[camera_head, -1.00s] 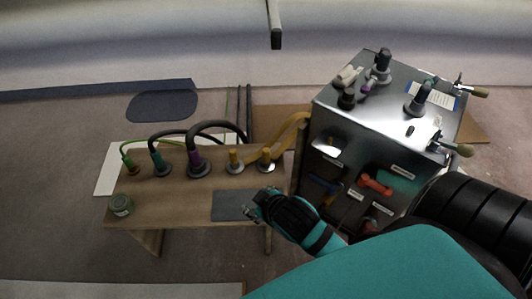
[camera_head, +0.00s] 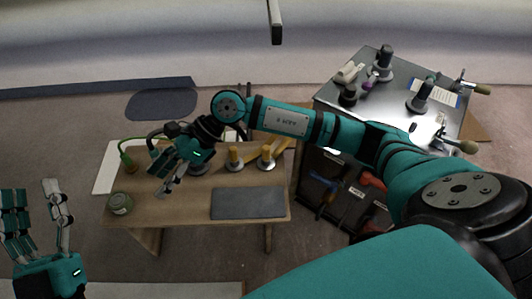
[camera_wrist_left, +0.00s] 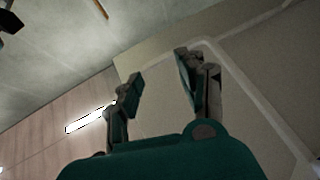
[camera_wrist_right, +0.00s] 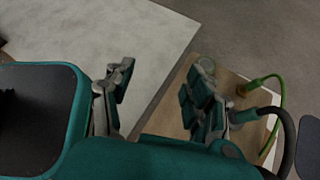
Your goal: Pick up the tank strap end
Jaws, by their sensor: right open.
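Several cable, hose and strap ends stand on the wooden bench (camera_head: 145,208). I cannot tell for certain which is the tank strap end. A green cable end (camera_head: 126,160) stands at the left, also in the right wrist view (camera_wrist_right: 255,86). My right gripper (camera_head: 160,182) is open and empty above the bench's left part, hiding the dark and purple ends. My left gripper (camera_head: 35,190) is open and empty, left of the bench.
A dark grey mat (camera_head: 247,204) lies on the bench's right front, and a green tin (camera_head: 120,203) at its left front. A metal cabinet (camera_head: 392,98) with tools stands at the right. My right arm spans between cabinet and bench. Floor in front is clear.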

